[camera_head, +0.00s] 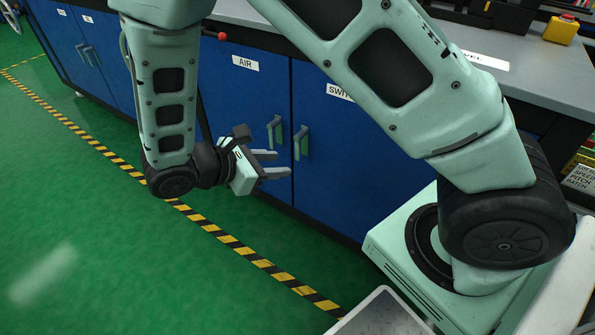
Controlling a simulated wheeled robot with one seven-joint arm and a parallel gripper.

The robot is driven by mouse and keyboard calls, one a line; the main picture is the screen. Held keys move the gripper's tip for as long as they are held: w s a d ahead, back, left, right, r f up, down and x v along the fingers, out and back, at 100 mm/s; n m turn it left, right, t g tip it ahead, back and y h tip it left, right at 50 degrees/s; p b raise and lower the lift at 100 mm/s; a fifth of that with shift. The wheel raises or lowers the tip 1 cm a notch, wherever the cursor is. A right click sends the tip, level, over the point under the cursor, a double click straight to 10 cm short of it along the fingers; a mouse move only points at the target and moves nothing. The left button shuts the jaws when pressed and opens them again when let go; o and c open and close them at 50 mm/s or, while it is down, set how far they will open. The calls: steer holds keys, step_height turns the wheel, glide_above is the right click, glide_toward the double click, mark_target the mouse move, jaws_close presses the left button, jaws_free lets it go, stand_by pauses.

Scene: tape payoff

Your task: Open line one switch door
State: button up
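The switch door (325,175) is a blue cabinet door. Its label (340,92) reads "SWIT" before my arm hides the rest. The door looks shut, and its upright grey-green handle (301,142) sits near its left edge. My gripper (282,164) is below and a little left of that handle, in front of the cabinet. Its two grey fingers point right and stand apart, with nothing seen between them. It appears clear of the handle, though the exact depth is hard to tell.
The door labelled AIR (240,105) is left of the switch door, and its handle (275,132) is close by. My arm covers much of the cabinet's right part. A yellow box with a red button (562,29) stands on the worktop. The green floor (110,210) is clear around the striped line.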

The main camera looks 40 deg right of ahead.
mark_target(297, 149)
steer(key=w+f+n+t+h+b, duration=0.2)
steer(key=w+f+n+t+b, duration=0.15)
steer(key=f, duration=0.45)
steer(key=w+f+n+t+h+b, duration=0.2)
steer(key=w+f+t+h+b, duration=0.1)
steer(key=w+f+b, duration=0.3)
steer(key=b+x, duration=0.1)
steer(key=x, duration=0.5)
steer(key=s+f+b+x, duration=0.1)
steer(key=x, duration=0.5)
steer(key=b+x, duration=0.1)
steer(key=x, duration=0.4)
steer(key=shift+d+f+b, duration=0.3)
steer(key=shift+d+b, duration=0.1)
steer(key=shift+d, duration=0.25)
jaws_close()
